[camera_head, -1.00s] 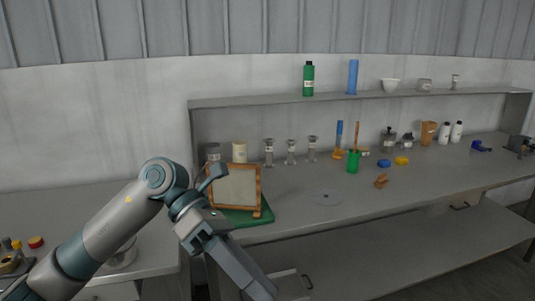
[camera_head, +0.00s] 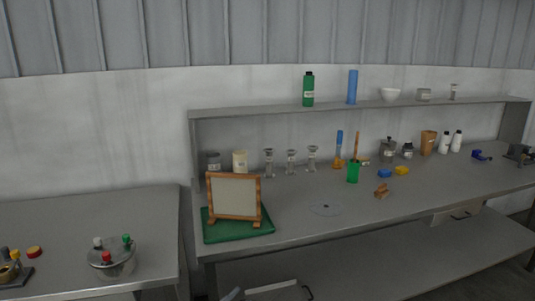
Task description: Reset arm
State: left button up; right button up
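My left arm is almost wholly out of the head view. Only a small grey piece, which I take to be part of my arm, shows at the bottom edge left of the open drawer. Neither of my grippers can be made out, so what they hold is hidden. A wood-framed board (camera_head: 234,197) stands upright on a green mat (camera_head: 240,232) at the left end of the long bench. A metal pot (camera_head: 112,262) with red, green and white knobs on its lid stands on the left table.
A green bottle (camera_head: 308,90) and a blue cylinder (camera_head: 352,87) stand on the shelf. A drawer (camera_head: 278,291) below is open. The left table's middle is clear.

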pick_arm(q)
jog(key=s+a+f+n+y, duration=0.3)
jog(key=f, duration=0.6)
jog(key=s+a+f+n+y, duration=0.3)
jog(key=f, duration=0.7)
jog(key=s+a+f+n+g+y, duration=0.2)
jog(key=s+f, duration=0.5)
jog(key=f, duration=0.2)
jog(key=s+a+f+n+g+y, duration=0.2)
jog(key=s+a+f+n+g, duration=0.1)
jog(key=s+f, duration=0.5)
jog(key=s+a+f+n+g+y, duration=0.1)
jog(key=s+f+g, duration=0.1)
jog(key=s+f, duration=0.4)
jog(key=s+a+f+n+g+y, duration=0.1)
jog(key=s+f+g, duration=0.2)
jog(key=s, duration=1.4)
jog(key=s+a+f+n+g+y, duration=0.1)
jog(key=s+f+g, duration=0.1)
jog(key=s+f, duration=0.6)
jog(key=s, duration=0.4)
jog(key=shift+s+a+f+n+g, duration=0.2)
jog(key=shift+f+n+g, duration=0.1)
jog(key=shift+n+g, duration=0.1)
